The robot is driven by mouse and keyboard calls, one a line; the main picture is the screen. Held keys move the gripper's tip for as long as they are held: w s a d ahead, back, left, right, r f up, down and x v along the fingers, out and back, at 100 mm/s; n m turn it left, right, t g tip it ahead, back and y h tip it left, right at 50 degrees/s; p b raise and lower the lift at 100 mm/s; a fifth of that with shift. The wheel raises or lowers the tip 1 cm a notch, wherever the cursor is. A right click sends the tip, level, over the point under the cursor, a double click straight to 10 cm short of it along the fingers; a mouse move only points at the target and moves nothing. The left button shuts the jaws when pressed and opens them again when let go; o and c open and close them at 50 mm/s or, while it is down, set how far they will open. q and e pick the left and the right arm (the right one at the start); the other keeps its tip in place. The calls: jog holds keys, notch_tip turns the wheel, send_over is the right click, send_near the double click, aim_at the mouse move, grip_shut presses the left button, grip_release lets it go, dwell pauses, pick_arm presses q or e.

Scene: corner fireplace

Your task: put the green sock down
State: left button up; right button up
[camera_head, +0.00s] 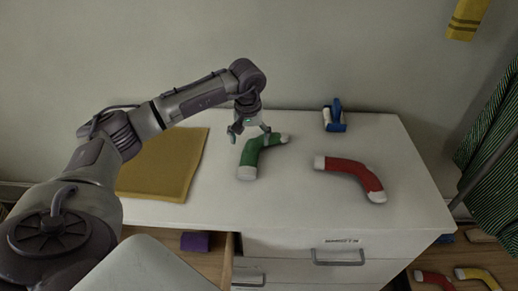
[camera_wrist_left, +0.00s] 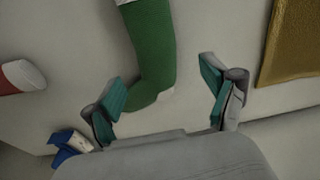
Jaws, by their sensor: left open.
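The green sock (camera_head: 258,152), with white ends, lies on the white dresser top (camera_head: 300,215). My left gripper (camera_head: 250,133) is above the sock's far part, fingers pointing down. In the left wrist view the gripper (camera_wrist_left: 165,95) is open, and the green sock (camera_wrist_left: 150,50) reaches in between its fingers, closer to the left finger. No finger grips it. Whether a finger touches it I cannot tell. My right gripper is not in view.
A red sock (camera_head: 355,175) lies to the right on the dresser, and a blue object (camera_head: 334,117) stands behind it. A mustard cloth (camera_head: 165,165) lies to the left. An open drawer (camera_head: 215,262) holds a purple item (camera_head: 196,241). More socks (camera_head: 435,279) lie lower right.

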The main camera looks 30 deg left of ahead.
aim_at(251, 149)
pick_arm(q)
jog(key=f, duration=0.4)
jog(key=shift+w+d+f, duration=0.1)
jog(key=shift+w+d, duration=0.05)
jog(key=shift+w, duration=0.05)
jog(key=c, duration=1.1)
jog(key=shift+o, duration=0.2)
